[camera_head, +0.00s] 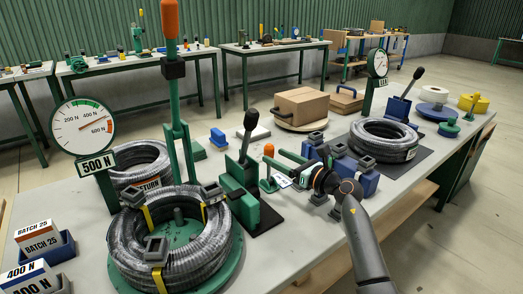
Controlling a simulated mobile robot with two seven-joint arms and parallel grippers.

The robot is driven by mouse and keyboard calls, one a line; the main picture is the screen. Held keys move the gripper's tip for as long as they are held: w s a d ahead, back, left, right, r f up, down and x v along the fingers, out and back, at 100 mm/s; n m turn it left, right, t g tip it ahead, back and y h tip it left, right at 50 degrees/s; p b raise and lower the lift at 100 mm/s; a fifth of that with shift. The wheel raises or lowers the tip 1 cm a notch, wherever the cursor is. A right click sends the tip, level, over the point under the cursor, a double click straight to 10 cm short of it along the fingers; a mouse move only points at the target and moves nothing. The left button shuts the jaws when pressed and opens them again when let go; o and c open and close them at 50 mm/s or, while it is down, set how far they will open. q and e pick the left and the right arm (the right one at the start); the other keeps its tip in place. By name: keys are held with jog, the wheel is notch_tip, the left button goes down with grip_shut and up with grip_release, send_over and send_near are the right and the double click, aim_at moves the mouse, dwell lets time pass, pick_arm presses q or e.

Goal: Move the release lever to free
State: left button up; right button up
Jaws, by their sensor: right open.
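A small green lever with an orange knob (268,151) stands upright near the middle of the bench, just right of a green block. I see no readable label that marks it as the release lever. My right gripper (281,168) reaches in from the lower right. Its green fingers are spread and point left toward this small lever, with nothing visible between them. Whether a finger touches the lever cannot be told. A white tag (283,181) shows by the lower finger. A black-handled lever (248,131) leans over the green block (238,201). My left gripper is out of view.
A hose coil (205,245) with yellow straps lies on a green turntable (233,272), below a tall orange-handled lever (170,20) and a 500 N dial (82,126). Another coil (384,137) lies right, behind blue blocks (356,180). Cardboard boxes (300,105) stand behind.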

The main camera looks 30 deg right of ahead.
jog(key=x, duration=0.6)
jog(key=shift+w+b, duration=0.3)
jog(key=shift+w, duration=0.05)
jog(key=shift+a, duration=0.15)
grip_shut()
dwell(1.0)
